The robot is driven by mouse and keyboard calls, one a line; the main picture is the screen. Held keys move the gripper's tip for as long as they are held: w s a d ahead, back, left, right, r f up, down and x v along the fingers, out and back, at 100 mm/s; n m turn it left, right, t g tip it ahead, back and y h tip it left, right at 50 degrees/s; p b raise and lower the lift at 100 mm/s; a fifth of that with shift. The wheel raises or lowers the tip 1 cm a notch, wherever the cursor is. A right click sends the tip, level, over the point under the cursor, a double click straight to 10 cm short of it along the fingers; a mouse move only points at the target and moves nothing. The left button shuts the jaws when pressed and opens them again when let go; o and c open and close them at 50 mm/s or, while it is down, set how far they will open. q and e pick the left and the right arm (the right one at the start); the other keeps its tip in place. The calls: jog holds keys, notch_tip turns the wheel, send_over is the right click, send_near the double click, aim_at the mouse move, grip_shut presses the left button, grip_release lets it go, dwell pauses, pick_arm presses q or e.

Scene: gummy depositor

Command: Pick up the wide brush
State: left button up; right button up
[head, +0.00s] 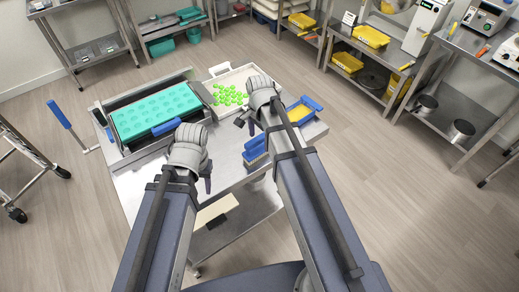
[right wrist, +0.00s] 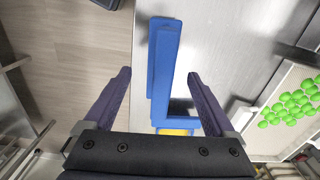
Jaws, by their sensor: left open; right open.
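A blue block with pale bristles under it, which looks like the wide brush (head: 255,147), sits near the table's front right in the head view. My right gripper (head: 257,116) is open above that end of the table. In the right wrist view a long blue bar (right wrist: 164,70) lies below and between the spread fingers of the right gripper (right wrist: 158,76), with nothing gripped. I cannot tell whether this bar is the brush or the blue-edged yellow item. My left gripper (head: 187,157) is open and empty, over the table's front left.
A yellow item with a blue edge (head: 302,109) lies behind the right forearm, partly hidden. A teal mould (head: 155,109) sits at the table's left. A white tray (head: 246,70) with green gummies stands at the back. Shelves line the right side; floor there is clear.

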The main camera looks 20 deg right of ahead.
aim_at(259, 147)
jog(key=f+b, duration=0.4)
jog(key=shift+w+f, duration=0.2)
jog(key=shift+f, duration=0.2)
jog(key=shift+r, duration=0.1)
grip_shut()
dwell(0.5)
